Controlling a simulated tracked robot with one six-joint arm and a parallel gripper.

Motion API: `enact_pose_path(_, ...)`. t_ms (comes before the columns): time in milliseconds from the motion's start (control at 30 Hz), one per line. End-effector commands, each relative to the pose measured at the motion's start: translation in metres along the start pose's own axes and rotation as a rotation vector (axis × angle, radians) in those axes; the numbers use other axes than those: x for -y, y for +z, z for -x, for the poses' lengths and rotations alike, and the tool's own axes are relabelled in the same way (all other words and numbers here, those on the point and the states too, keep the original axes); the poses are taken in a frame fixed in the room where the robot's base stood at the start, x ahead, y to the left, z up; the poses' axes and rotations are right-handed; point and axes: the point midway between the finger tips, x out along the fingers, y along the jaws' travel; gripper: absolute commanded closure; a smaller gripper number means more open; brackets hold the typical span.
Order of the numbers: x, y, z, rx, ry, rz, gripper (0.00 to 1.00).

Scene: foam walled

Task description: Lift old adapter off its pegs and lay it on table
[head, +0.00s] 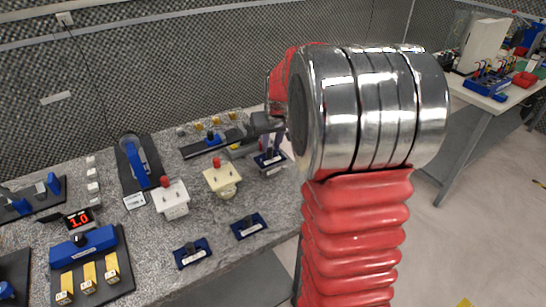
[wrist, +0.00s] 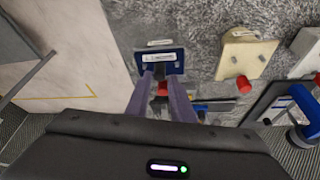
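A cream block with a red knob (head: 221,181) stands on the grey speckled table; it also shows in the wrist view (wrist: 245,55). A white block with a red knob (head: 173,200) stands left of it. I cannot tell from the views which block is the old adapter, and pegs are not clear. My gripper (wrist: 161,77) has its fingers apart, over a dark blue plate with a white label (wrist: 177,60). A dark post and something red show between the fingers; I cannot tell if they touch. In the head view my arm partly hides this plate (head: 271,160).
Two more blue plates (head: 192,262) (head: 250,233) lie near the table's front edge. A black tray with yellow blocks (head: 113,290) is at lower left, with a red display (head: 79,219) behind it. A black stand with a blue handle (head: 137,163) is behind the white block.

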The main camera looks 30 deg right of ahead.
Motion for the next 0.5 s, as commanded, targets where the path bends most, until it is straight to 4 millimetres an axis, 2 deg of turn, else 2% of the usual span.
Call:
enact_pose_path(233,-0.001,0.003,-0.033,0.003,0.000,-0.001,0.79)
enact_pose_path(500,-0.001,0.002,-0.041,0.001,0.000,-0.001,0.79)
